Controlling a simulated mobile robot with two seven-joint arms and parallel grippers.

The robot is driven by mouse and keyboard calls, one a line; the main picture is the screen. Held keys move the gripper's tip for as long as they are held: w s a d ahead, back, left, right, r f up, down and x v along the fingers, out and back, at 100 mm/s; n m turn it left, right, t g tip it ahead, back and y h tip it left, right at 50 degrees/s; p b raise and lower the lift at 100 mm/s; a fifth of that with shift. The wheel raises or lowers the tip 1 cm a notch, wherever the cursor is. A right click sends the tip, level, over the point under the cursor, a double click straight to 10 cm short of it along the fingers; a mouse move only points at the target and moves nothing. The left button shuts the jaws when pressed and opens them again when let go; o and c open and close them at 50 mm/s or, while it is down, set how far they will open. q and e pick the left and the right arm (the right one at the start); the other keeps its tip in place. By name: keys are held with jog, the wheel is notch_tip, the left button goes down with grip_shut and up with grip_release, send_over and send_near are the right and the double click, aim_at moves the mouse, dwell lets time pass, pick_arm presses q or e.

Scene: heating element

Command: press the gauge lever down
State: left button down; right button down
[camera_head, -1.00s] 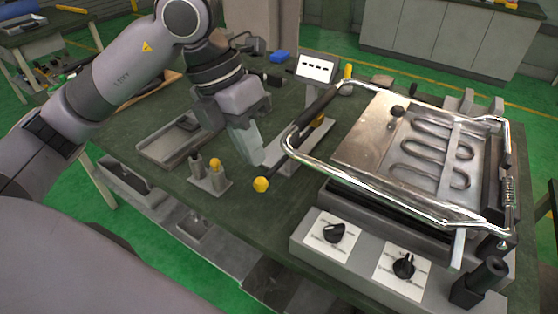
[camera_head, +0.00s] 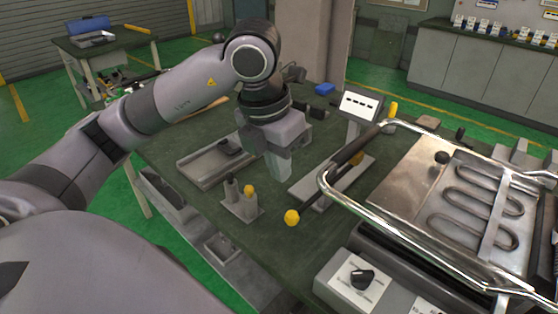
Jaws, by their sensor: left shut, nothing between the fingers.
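My left gripper (camera_head: 279,176) points down over the green table, its fingers together and empty. It is between a small block with short posts (camera_head: 240,205) and a long grey plate fixture (camera_head: 330,183). A yellow knob (camera_head: 291,217) is just below and slightly right of the fingertips in the picture, apart from them. A white gauge-like panel with dark marks (camera_head: 361,106) stands behind the plate, with a yellow-tipped part (camera_head: 392,109) beside it. I cannot tell for sure which part is the gauge lever. My right gripper is out of view.
A heating unit with a bent element (camera_head: 480,205) and a shiny tube frame (camera_head: 400,238) with a black grip fills the right side. A grey tray (camera_head: 210,165) lies left of my gripper.

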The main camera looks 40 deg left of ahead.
aim_at(290, 213)
pick_arm(q)
jog(key=p+x, duration=0.1)
jog(key=x, duration=0.9)
jog(key=shift+f, duration=0.25)
